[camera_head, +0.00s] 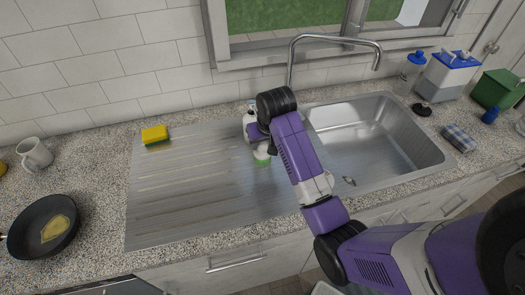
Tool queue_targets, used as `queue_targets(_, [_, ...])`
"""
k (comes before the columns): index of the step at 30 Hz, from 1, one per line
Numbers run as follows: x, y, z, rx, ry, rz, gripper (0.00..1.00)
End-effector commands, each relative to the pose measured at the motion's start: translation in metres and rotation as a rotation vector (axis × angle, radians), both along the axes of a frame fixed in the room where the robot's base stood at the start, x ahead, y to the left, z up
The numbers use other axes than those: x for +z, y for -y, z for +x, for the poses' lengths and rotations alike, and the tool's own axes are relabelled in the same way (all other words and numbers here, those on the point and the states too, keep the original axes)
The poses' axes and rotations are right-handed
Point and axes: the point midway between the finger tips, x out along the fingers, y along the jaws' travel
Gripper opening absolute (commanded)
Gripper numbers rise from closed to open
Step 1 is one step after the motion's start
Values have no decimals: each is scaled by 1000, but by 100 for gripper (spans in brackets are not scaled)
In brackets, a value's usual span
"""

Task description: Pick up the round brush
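A small round thing with a green and white body (262,157), which looks like the round brush, is on or just above the ribbed steel drainboard, left of the sink bowl. My gripper (260,146) points down directly over it, partly hidden behind my purple forearm. Its fingers are too small and covered to show whether they touch the brush or how far apart they are.
The sink bowl (368,130) and tap (292,62) are right of and behind my arm. A yellow sponge (155,134) lies at the drainboard's back left. A mug (34,153) and frying pan (32,226) stand left. Bottles and a green box (497,89) stand right.

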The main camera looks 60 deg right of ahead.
Motion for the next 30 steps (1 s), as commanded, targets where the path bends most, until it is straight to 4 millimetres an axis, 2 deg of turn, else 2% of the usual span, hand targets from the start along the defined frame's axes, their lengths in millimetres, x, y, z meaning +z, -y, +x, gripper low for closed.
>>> queue_targets(1, [0,0,0,0,0,0,7])
queue_targets(2, [0,0,0,0,0,0,1])
queue_targets(3, [0,0,0,0,0,0,0])
queue_targets(14, [5,0,1,0,2,-1,0])
queue_targets(23, [37,0,2,1,6,-4,0])
queue_targets(30, [32,-31,-41,1,0,0,0])
